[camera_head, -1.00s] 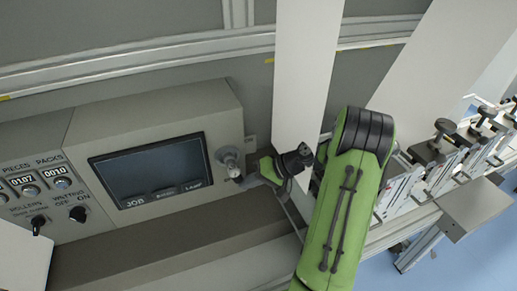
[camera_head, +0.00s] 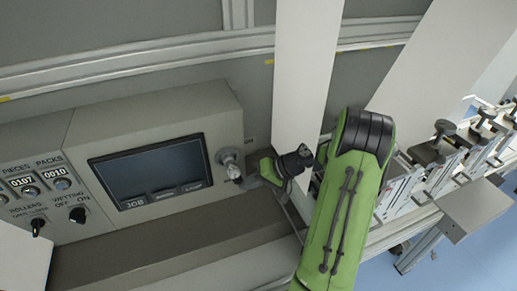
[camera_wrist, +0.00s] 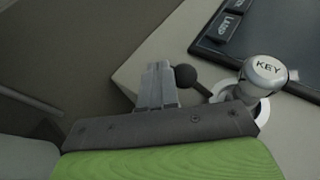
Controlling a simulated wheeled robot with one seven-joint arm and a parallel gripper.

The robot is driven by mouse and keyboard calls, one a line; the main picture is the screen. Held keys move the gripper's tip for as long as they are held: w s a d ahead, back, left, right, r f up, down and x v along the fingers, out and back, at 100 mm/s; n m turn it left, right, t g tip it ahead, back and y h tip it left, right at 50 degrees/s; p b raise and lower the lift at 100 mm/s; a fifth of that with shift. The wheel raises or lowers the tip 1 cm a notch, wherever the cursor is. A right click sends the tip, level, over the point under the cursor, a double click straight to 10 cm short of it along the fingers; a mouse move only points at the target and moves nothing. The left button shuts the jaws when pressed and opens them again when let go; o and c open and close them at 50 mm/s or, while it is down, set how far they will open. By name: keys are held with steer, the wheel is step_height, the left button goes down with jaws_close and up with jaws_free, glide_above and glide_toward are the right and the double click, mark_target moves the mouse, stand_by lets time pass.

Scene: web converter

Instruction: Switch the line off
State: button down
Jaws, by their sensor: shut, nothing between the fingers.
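A silver key switch labelled KEY (camera_wrist: 265,72) stands out from the grey console, beside the right side of the dark screen. In the head view the key switch (camera_head: 229,160) is at the console's right end. A dark ball on a thin rod (camera_wrist: 186,76) shows between it and my fingers in the wrist view. My gripper (camera_wrist: 157,72) is shut and empty, a short way left of the key switch in the wrist view. In the head view my gripper (camera_head: 243,182) is just below and right of the key switch; contact cannot be told.
The dark screen (camera_head: 150,170) has a row of labels including JOB. To its left are the PIECES and PACKS counters (camera_head: 37,183), the ROLLERS knob (camera_head: 38,226) and the WETTING knob (camera_head: 78,214). A white web (camera_head: 303,75) hangs close behind my wrist. Clamps (camera_head: 440,155) stand at right.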

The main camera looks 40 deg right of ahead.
stand_by(0.3)
steer(key=p+v, duration=0.6)
steer(key=v, duration=0.9)
steer(key=shift+s+d+r+p, duration=0.2)
steer(key=shift+s+p, duration=0.1)
steer(key=shift+p, duration=0.05)
